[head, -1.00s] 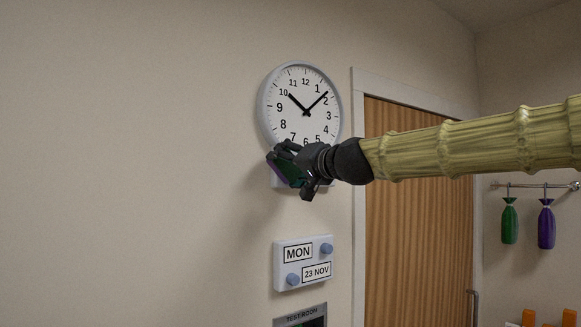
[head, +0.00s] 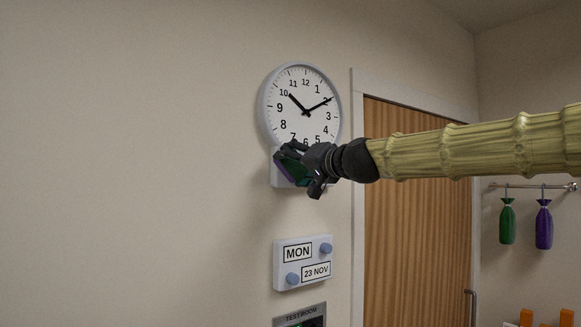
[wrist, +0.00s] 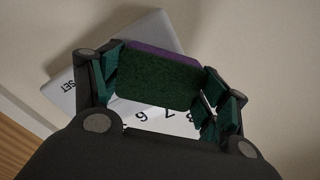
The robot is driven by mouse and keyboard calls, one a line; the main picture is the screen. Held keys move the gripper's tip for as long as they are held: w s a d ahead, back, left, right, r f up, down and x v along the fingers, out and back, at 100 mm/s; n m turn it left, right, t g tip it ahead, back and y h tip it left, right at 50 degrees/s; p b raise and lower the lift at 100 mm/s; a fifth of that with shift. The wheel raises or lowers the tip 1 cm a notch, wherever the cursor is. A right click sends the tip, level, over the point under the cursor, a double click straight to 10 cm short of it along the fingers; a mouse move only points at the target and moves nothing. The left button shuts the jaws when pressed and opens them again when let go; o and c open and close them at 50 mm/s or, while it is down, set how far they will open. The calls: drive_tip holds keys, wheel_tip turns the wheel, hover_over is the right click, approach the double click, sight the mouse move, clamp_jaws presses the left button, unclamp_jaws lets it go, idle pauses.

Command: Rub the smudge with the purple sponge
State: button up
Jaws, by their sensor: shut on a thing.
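My gripper (head: 290,160) is in front of the lower part of the wall clock in the head view. It is shut on the purple sponge (head: 284,170), which has a dark green pad on one face. In the wrist view the sponge (wrist: 158,80) sits between the two fingers, its green face toward the camera and a purple strip along its top edge. The sponge is close to the white box (head: 276,181) under the clock dial; I cannot tell if they touch. I see no smudge; the sponge and gripper hide part of the box and lower dial.
The round clock (head: 303,100) hangs on the beige wall. Below it are a date panel (head: 310,253) with blue knobs and a grey plate (head: 298,316). A wooden door (head: 415,230) is to the right. Green (head: 507,222) and purple (head: 544,224) bags hang from a rail.

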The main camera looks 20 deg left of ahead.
drive_tip(key=shift+w+d+f, duration=0.2)
drive_tip(key=shift+w+d, duration=0.25)
drive_tip(key=shift+w, duration=0.05)
drive_tip(key=shift+s+a+f+b, duration=0.1)
drive_tip(key=shift+s+a+b, duration=0.25)
drive_tip(key=shift+s+b, duration=0.2)
drive_tip(key=shift+s+a, duration=0.25)
drive_tip(key=shift+s, duration=0.45)
drive_tip(key=shift+s+a+r, duration=0.2)
drive_tip(key=shift+a, duration=0.3)
drive_tip(key=shift+s+d+b, duration=0.1)
drive_tip(key=shift+d+b, duration=0.25)
drive_tip(key=shift+d, duration=0.15)
drive_tip(key=shift+s+d+b, duration=0.4)
drive_tip(key=shift+s+d, duration=0.15)
drive_tip(key=shift+s, duration=0.15)
drive_tip(key=shift+b+v, duration=0.45)
drive_tip(key=shift+v, duration=0.85)
drive_tip(key=shift+s+d, duration=0.3)
drive_tip(key=shift+d, duration=0.15)
